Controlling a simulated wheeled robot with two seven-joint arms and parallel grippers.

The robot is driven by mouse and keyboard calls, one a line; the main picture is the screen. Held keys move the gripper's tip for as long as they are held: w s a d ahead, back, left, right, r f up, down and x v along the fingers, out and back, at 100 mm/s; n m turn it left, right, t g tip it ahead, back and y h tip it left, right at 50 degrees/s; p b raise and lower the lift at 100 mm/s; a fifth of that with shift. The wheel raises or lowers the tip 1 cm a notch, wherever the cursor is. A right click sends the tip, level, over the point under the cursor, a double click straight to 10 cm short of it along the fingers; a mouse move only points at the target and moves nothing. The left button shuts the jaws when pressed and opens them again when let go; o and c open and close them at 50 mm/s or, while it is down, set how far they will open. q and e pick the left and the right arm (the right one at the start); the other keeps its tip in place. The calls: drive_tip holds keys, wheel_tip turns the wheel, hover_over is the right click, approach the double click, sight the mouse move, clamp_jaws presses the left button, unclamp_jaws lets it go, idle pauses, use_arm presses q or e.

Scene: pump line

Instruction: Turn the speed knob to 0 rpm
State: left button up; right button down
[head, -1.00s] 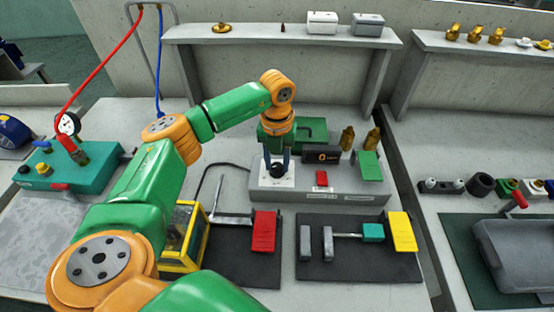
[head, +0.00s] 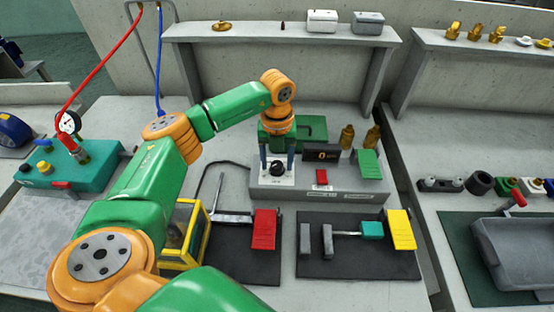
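The black speed knob (head: 277,170) sits on a white plate on the front left of the grey pump unit (head: 330,195). The dark display (head: 321,155) beside it shows an orange 0. My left gripper (head: 277,163) points down over the knob. Its two blue-grey fingers stand apart on either side of the knob, with gaps to it, so it is open and holds nothing. My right gripper is not in view.
Right of the knob are a red switch (head: 322,177), a green tilted plate (head: 369,164) and brass fittings (head: 347,137). Dark mats with red (head: 264,229) and yellow (head: 400,229) parts lie in front. A teal box (head: 95,170) stands left.

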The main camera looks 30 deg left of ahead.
sight(277, 164)
use_arm(q)
wheel_tip(277, 164, up, 7)
drive_tip(key=shift+r+b, duration=0.1)
drive_tip(key=shift+b, duration=0.5)
